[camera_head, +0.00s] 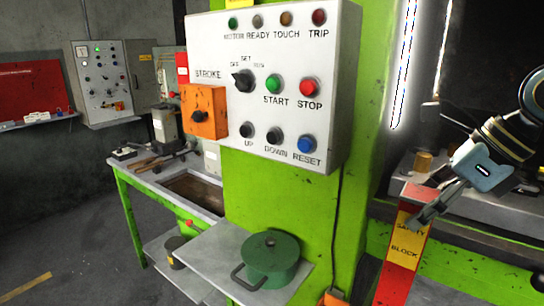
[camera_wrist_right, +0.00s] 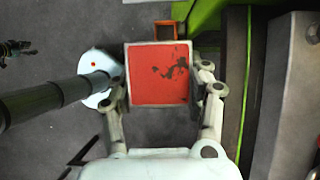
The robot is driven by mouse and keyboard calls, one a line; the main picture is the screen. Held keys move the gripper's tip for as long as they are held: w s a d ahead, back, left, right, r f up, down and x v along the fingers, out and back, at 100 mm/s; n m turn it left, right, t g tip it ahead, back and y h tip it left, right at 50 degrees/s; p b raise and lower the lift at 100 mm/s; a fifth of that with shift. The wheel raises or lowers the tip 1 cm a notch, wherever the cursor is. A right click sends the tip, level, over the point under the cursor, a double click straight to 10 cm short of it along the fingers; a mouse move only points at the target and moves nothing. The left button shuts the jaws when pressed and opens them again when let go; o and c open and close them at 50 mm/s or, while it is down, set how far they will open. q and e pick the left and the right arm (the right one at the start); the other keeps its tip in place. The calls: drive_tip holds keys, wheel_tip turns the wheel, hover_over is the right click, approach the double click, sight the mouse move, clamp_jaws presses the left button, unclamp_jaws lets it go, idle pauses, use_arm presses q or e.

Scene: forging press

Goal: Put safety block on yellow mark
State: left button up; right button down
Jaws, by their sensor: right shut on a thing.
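The safety block (camera_head: 403,250) is a tall red post with a yellow label band, at the lower right of the head view. My right gripper (camera_head: 428,208) is shut on its upper part. In the right wrist view the block's worn red top (camera_wrist_right: 158,76) sits between the two fingers of the right gripper (camera_wrist_right: 162,88). The block's lower end is cut off or hidden. A yellow stripe (camera_head: 25,288) lies on the floor at the far lower left; I cannot tell if it is the task's mark. My left gripper is not in view.
A green press column (camera_head: 270,200) with a white control panel (camera_head: 275,85) stands left of the block. A grey shelf (camera_head: 225,262) holds a green lidded pot (camera_head: 268,258). Floor at left is open.

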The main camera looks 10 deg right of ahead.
sight(395, 305)
wheel_tip(395, 305, down, 22)
drive_tip(key=b, duration=2)
drive_tip(key=shift+f+b, duration=0.25)
drive_tip(key=shift+b, duration=0.05)
drive_tip(key=shift+r, duration=0.15)
